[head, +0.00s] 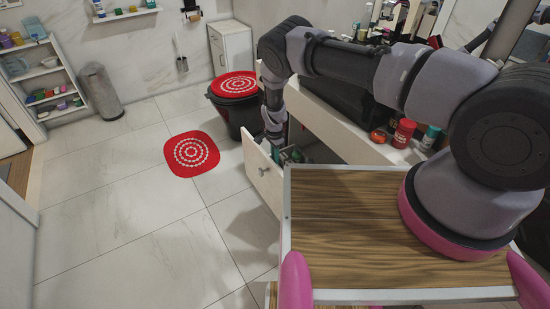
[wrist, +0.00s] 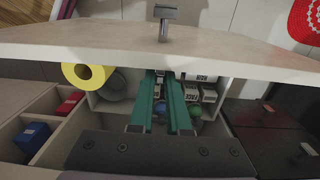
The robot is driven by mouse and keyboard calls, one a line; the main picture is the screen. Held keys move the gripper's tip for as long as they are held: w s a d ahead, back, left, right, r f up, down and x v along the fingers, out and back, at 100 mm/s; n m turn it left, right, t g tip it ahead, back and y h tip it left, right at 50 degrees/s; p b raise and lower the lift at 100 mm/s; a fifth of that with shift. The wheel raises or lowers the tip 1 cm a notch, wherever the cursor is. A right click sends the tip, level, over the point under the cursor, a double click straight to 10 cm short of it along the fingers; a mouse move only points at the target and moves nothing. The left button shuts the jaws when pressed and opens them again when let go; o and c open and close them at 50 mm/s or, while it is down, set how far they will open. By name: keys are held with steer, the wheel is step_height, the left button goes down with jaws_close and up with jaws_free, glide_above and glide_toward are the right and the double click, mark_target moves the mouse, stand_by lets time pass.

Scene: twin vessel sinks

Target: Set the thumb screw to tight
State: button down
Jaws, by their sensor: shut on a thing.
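My gripper (wrist: 165,76) reaches down into an open drawer. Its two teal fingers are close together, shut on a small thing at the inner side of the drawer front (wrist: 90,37). That thing sits where a thumb screw could be, but the fingers mostly hide it and I cannot tell how far it is turned. A grey T-shaped handle (wrist: 165,14) stands on the outer side of the drawer front, in line with my fingers. In the head view, my wrist points down into the drawer, behind its pale front (head: 262,180). The fingertips are hidden there.
The drawer holds a yellow roll (wrist: 84,75), a grey roll (wrist: 114,84), white boxes (wrist: 208,92) and a green ball (wrist: 195,109). A red mat (head: 191,154) lies on the open floor to the left.

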steer(key=shift+w+a, duration=0.1)
steer(key=c, duration=0.9)
jaws_free()
step_height(320, 180, up, 11)
steer(key=shift+f, duration=0.1)
